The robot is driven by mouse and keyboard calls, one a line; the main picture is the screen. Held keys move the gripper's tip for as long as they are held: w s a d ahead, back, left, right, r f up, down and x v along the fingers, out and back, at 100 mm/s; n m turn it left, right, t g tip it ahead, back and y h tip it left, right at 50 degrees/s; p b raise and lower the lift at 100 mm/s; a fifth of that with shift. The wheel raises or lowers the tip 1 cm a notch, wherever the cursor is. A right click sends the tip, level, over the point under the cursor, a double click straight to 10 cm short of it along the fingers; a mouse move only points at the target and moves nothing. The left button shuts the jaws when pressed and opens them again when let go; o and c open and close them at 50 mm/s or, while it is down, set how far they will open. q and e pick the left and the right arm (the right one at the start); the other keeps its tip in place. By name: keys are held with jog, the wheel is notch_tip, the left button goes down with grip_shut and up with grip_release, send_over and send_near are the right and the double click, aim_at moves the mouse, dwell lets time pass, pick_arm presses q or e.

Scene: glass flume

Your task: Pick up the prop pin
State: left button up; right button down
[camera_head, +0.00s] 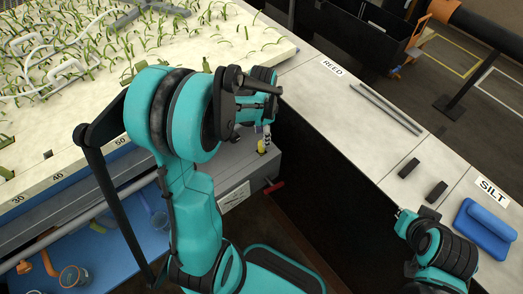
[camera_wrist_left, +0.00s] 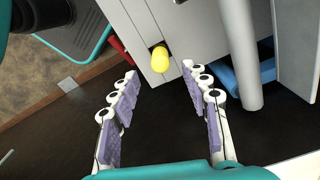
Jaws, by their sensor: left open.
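The prop pin, which I take to be the small yellow round-ended piece (camera_wrist_left: 159,60), sticks out of a grey metal face in the left wrist view. It also shows as a small yellow spot in the head view (camera_head: 262,147), just below my left wrist. My left gripper (camera_wrist_left: 159,71) is open, with its purple-padded fingers on either side of the line to the yellow end. Nothing is between the pads; the fingertips appear just short of the pin. In the head view my left arm hides most of this gripper.
A red handle (camera_head: 274,185) sits close to the pin on the grey housing. The planted bed (camera_head: 80,130) lies to the left.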

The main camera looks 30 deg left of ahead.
aim_at(262, 150)
pick_arm(q)
notch_tip(262, 150, down, 6)
jog(key=b, duration=0.2)
jog(key=shift+b, duration=0.4)
jog(key=shift+r, duration=0.1)
grip_shut()
